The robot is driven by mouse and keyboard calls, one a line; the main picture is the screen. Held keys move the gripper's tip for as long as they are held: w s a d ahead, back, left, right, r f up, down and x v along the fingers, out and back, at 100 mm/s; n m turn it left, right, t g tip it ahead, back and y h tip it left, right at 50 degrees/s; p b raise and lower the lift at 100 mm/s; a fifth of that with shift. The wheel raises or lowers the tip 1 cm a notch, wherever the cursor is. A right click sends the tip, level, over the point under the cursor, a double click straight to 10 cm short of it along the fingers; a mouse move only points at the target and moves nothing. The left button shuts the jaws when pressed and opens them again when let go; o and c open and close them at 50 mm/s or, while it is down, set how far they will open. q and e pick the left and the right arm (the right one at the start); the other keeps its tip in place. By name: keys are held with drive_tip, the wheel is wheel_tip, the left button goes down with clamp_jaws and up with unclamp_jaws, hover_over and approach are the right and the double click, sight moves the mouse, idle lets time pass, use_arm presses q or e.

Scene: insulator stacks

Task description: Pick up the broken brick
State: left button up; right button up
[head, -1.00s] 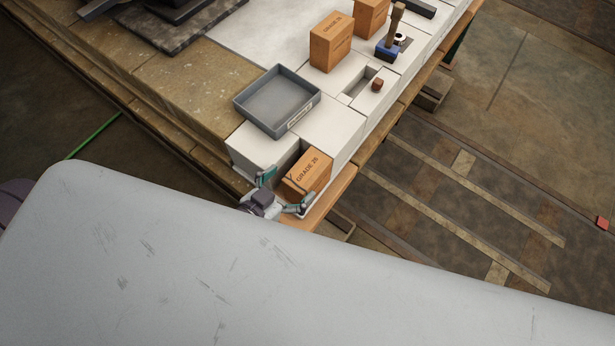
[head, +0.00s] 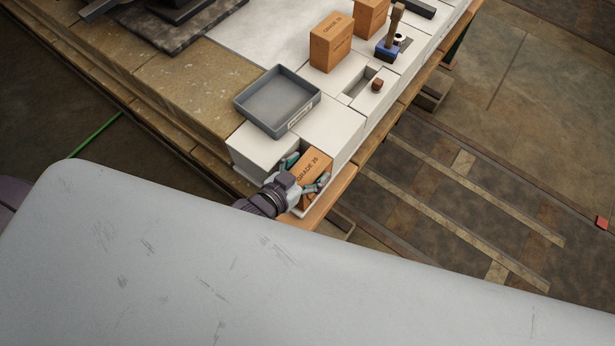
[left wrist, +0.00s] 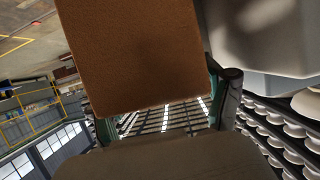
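An orange-brown brick with dark lettering (head: 312,163) stands in the recess at the near end of the white counter. A dark crack line showed on its face earlier; my gripper now covers that part. My left gripper (head: 305,175) is at this brick, with one teal finger on each side of it. In the left wrist view the brick (left wrist: 135,55) fills the upper middle, with a finger (left wrist: 228,98) close by its right edge. I cannot tell whether the fingers press on it. My right gripper is not in view.
A grey tray (head: 276,101) sits on the counter just behind the recess. Two more orange bricks (head: 331,43) (head: 370,17) stand farther back. A blue-based tool with a wooden handle (head: 387,50) and a small brown block (head: 377,85) are at right.

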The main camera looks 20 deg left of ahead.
use_arm(q)
drive_tip(key=c, duration=1.3)
clamp_jaws()
drive_tip(key=shift+r, duration=0.15)
